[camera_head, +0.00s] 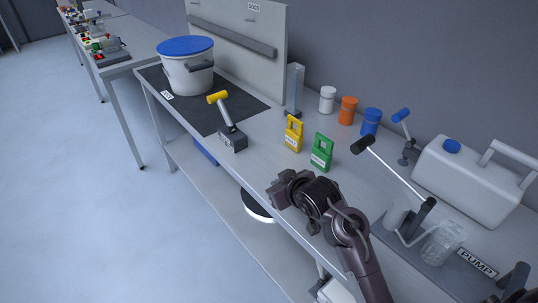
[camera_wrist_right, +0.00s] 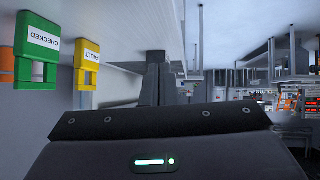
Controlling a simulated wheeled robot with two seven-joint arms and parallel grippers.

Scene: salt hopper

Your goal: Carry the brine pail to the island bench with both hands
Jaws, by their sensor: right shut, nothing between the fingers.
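The brine pail (camera_head: 190,78), white with a blue lid and a dark side handle, stands upright on a dark mat at the far end of the near bench. My right gripper (camera_head: 279,190) is over the front edge of this bench, well short of the pail and apart from it. Its fingers are shut and empty; they also show in the right wrist view (camera_wrist_right: 160,82). The pail cannot be made out in the wrist view. My left gripper is not in view. I cannot tell which bench is the island bench.
A yellow-handled lever (camera_head: 226,112) stands in front of the pail. A yellow tag (camera_head: 293,135) and a green tag (camera_head: 322,153) stand near my right gripper. A white jug (camera_head: 470,180) and pump gear are at right. Another bench (camera_head: 125,52) lies beyond; the floor at left is clear.

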